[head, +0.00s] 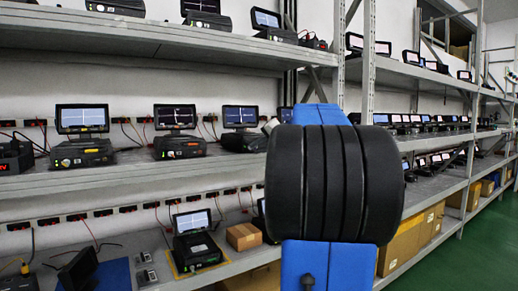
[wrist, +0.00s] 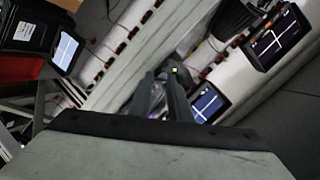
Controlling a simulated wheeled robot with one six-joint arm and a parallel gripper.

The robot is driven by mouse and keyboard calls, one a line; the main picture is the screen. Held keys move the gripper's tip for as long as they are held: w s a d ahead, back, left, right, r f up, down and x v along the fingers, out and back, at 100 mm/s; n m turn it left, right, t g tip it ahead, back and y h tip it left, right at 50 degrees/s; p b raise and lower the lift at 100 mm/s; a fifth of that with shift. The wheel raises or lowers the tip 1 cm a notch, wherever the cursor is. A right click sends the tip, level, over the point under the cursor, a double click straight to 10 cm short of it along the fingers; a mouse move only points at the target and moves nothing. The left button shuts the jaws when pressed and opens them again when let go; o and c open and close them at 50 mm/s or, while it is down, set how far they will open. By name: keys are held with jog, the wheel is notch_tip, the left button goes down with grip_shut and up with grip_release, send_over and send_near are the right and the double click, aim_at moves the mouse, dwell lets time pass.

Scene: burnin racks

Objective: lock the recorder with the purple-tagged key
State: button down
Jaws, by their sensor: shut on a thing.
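My gripper (wrist: 168,95) points at the shelving in the wrist view, its two dark fingers close together. A small purple patch (wrist: 156,92) shows at the fingers, likely the purple tag; the key itself is too dark and small to make out. A recorder screen (wrist: 207,102) with a white cross trace is just right of the fingertips, and a small green light (wrist: 175,70) shows just beyond them. I cannot tell whether the key touches a lock. In the head view my arm hides the gripper. A recorder (head: 197,250) stands inside a yellow outline on the lower shelf.
More recorders with lit screens stand on the middle shelf (head: 130,178) and top shelf (head: 130,38). A cardboard box (head: 243,236) and blue mat (head: 112,275) lie on the lower shelf. Rack posts (head: 368,60) stand beyond my arm. Green floor (head: 470,255) is clear at right.

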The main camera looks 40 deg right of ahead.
jog(key=shift+a+f+n+h, duration=0.1)
jog(key=shift+n+h, duration=0.2)
jog(key=shift+n, duration=0.3)
dwell(0.3)
jog(key=c, duration=1.6)
grip_release()
jog(key=shift+c, duration=0.2)
jog(key=v, duration=1.7)
jog(key=shift+s+a, duration=0.1)
jog(key=shift+a, duration=0.1)
